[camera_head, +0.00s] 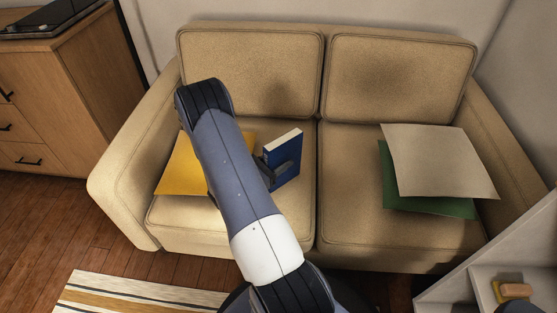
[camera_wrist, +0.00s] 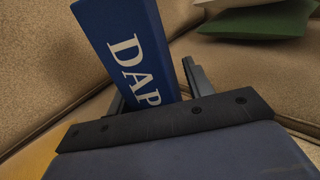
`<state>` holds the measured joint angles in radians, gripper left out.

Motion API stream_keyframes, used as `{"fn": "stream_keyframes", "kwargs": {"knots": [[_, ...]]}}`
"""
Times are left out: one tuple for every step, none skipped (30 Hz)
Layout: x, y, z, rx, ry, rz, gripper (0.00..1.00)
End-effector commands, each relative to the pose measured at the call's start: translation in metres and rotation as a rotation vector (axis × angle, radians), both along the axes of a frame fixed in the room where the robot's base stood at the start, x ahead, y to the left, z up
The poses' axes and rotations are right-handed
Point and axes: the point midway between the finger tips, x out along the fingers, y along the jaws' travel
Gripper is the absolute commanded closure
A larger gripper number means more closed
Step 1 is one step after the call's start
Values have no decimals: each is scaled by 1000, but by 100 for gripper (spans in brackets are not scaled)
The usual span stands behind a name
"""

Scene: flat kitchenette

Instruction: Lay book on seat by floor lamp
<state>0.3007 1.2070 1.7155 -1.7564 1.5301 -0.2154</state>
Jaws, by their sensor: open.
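The blue book (camera_head: 288,150) with pale page edges stands upright on the left seat cushion (camera_head: 190,221) of the beige sofa. In the wrist view the book (camera_wrist: 122,35) shows white letters "DAP" and rises between my gripper's fingers. My gripper (camera_head: 277,165) is open, with a finger on each side of the book; I cannot tell whether either touches it. My arm covers part of the left seat. No floor lamp shows in either view.
A yellow cushion (camera_head: 180,172) lies on the left seat, partly behind my arm. A beige cushion (camera_head: 440,160) overlaps a green one (camera_head: 430,205) on the right seat. A wooden cabinet (camera_head: 60,100) stands left, a white shelf unit (camera_head: 470,290) lower right. The right seat's front is bare.

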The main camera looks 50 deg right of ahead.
Motion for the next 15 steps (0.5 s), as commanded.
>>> {"fn": "stream_keyframes", "kwargs": {"knots": [[1,4,2,0,1,2,51],[2,8,1,1,1,2,51],[3,14,1,0,1,5,51],[3,19,2,0,1,4,51],[4,25,2,0,2,5,51],[5,33,2,0,2,5,51],[6,39,2,-1,2,6,51],[6,45,2,0,2,6,51],[7,53,2,0,2,7,51],[8,59,2,0,1,6,51],[9,65,2,0,1,7,51],[9,73,2,0,1,6,51],[10,78,2,0,1,6,51],[10,83,2,0,0,5,51],[11,90,2,-1,0,4,51]]}}
